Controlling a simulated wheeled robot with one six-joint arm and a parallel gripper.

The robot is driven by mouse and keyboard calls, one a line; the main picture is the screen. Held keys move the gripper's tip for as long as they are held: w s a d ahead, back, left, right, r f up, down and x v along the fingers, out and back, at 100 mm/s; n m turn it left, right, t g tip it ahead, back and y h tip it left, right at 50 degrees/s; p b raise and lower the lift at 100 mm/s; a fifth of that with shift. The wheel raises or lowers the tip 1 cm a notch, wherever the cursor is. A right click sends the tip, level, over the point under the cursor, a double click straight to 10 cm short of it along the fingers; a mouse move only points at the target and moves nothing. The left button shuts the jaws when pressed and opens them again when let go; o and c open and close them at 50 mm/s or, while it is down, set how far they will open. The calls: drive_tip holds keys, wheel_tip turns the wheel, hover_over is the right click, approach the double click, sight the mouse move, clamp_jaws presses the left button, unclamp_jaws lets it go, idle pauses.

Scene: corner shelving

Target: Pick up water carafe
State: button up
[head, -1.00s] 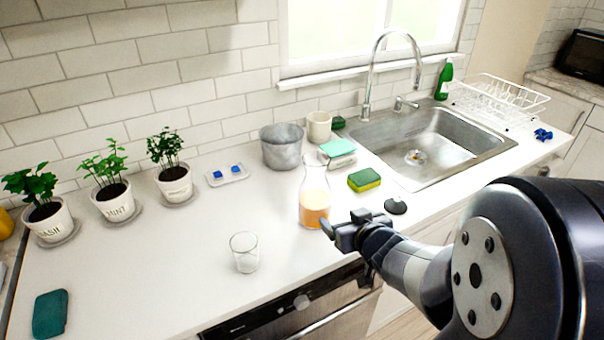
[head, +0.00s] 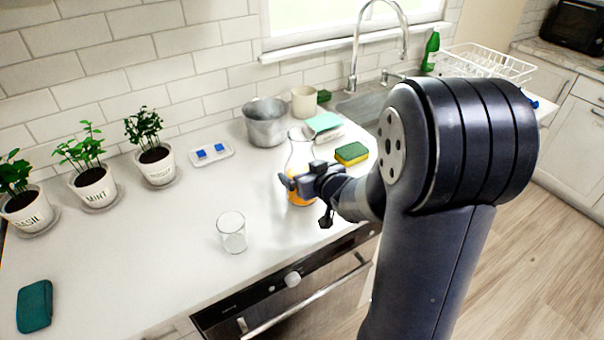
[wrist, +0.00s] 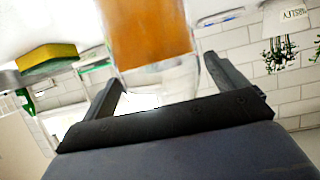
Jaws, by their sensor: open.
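The water carafe (head: 300,155) is clear glass with orange liquid in its lower part. It stands upright on the white counter, and my gripper hides part of its body in the head view. My gripper (head: 303,182) is open at the near side of the carafe. In the wrist view the carafe (wrist: 150,40) lies between and just beyond the two spread fingers of my gripper (wrist: 160,80). The picture there is tilted, and I cannot tell whether either finger touches the glass.
A drinking glass (head: 232,232) stands to the left. A yellow-green sponge (head: 351,153) lies right of the carafe; a metal pot (head: 266,124) and beige cup (head: 304,101) stand behind. Potted herbs (head: 93,187) line the wall. The counter's front left is mostly clear.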

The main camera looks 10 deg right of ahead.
sight(296, 134)
drive_tip(key=shift+x, duration=0.9)
drive_tip(key=c, duration=1.6)
drive_tip(key=shift+r, duration=0.1)
drive_tip(key=shift+c, duration=0.7)
drive_tip(key=shift+r, duration=0.1)
drive_tip(key=shift+r+p, duration=2)
drive_tip(key=shift+r, duration=2.85)
